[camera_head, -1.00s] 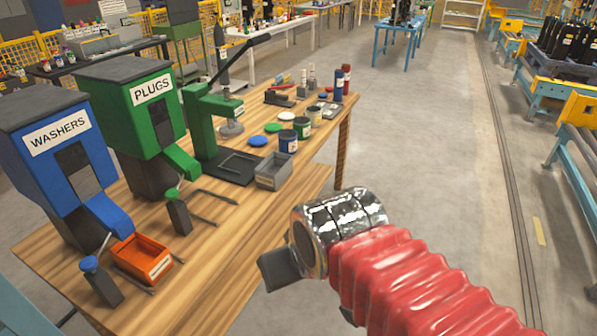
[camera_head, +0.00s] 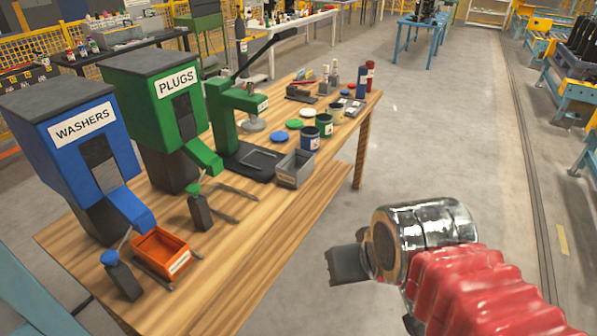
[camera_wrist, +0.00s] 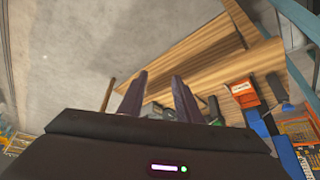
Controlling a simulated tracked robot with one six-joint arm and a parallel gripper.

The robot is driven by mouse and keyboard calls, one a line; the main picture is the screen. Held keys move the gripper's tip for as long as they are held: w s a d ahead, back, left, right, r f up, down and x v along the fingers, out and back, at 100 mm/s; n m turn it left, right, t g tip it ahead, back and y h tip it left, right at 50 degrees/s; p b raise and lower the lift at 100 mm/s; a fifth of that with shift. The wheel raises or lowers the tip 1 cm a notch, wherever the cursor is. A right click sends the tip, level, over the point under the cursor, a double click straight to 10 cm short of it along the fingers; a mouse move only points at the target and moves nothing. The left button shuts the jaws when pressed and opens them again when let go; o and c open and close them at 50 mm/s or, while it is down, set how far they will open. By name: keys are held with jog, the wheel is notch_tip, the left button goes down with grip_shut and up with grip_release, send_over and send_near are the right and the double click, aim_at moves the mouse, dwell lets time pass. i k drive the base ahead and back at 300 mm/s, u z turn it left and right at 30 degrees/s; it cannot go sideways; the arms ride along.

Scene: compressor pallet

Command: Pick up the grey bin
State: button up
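The grey bin (camera_head: 295,168) is a small open box on the wooden table, at the front right of the green press's dark base in the head view. It looks empty. My gripper (camera_head: 346,264) is off the table's front side, nearer to me and to the right of the bin, not touching it. In the head view only a dark part of it shows beyond the wrist. In the wrist view my gripper (camera_wrist: 159,80) has its two fingers apart with nothing between them.
An orange bin (camera_head: 160,251) sits under the blue washers dispenser (camera_head: 75,150). The green plugs dispenser (camera_head: 165,110) and green press (camera_head: 225,120) stand behind the grey bin. Several cans, including a blue one (camera_head: 310,137), are beyond it. The floor (camera_head: 450,130) on the right is clear.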

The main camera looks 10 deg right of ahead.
aim_at(292, 170)
jog(key=z, duration=1.4)
jog(key=i, duration=2.15)
